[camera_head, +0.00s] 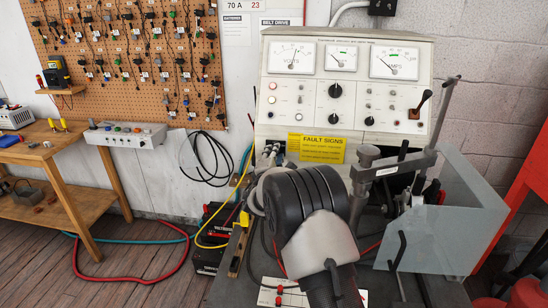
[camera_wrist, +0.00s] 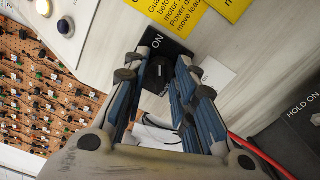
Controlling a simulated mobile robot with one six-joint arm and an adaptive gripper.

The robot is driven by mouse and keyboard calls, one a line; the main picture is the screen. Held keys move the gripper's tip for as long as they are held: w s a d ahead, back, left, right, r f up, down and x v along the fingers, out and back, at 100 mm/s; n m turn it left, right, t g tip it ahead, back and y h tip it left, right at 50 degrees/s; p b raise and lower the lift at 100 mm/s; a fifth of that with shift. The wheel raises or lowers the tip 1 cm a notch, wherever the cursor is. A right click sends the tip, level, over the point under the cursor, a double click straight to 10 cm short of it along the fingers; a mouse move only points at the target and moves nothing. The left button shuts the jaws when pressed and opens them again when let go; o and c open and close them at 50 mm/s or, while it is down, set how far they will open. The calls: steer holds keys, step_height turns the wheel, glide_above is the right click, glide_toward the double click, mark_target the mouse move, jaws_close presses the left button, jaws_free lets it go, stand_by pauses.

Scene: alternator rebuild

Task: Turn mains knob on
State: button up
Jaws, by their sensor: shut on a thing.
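The mains knob (camera_wrist: 160,75) is a small black knob with a pale mark, on a black plate (camera_wrist: 166,40) lettered ON, in the wrist view. My gripper (camera_wrist: 160,62) has its blue-grey fingers on either side of the knob and is shut on it. The fingers hide the knob's sides and part of its plate. In the head view my dark arm covers the lower front of the test bench (camera_head: 430,60), and I cannot make out the knob there.
A clear guard (camera_head: 440,225) stands at the right. A pegboard (camera_head: 130,60) with many small parts hangs at the left. A wooden table (camera_head: 50,145) stands below it. Red hose (camera_head: 130,279) lies on the floor.

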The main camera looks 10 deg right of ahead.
stand_by(0.3)
steer(key=o, duration=1.1)
steer(key=v, duration=1.2)
steer(key=shift+r, duration=0.1)
